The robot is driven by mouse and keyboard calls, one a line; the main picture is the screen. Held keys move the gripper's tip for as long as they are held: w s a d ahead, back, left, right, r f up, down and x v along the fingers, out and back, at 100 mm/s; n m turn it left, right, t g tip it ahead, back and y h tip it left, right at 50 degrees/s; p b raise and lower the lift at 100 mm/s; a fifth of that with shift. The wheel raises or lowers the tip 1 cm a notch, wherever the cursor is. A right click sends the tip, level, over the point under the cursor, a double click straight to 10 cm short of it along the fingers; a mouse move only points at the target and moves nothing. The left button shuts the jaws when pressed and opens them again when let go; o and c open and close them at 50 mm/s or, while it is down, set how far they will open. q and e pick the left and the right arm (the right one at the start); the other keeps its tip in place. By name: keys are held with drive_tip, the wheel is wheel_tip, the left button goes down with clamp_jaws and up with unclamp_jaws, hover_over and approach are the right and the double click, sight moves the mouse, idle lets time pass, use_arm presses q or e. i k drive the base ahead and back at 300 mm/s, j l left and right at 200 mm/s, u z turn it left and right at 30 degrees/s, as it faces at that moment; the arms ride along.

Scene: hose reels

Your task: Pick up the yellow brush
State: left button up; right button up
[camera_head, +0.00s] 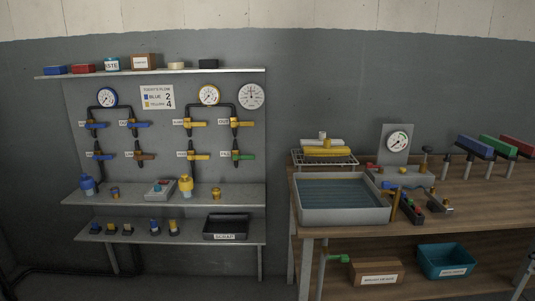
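No object shows clearly as a yellow brush at this size. A yellow item (327,152) lies on a wire rack (343,161) at the back left of the wooden bench; it is too small to tell whether it is a brush. A pale item (313,143) sits behind it. Another slim yellowish-brown piece (395,205) leans at the right end of the grey basin. Neither of my grippers is in view.
A grey basin of water (343,215) stands on the bench (460,205) in front of the rack. A gauge stand (396,143) is to its right, with blue, green and red blocks (499,149) farther right. A valve board (150,135) with shelves fills the left.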

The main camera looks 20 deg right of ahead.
sight(326, 153)
drive_tip(key=i+j+z, duration=0.5)
drive_tip(key=i+j, duration=0.4)
drive_tip(key=i, duration=0.15)
drive_tip(key=i+j+z, duration=0.15)
drive_tip(key=j, duration=0.15)
drive_tip(key=i+j+z, duration=0.2)
drive_tip(key=j, duration=0.15)
drive_tip(key=i+j+z, duration=0.15)
drive_tip(key=j, duration=0.2)
drive_tip(key=k, duration=0.05)
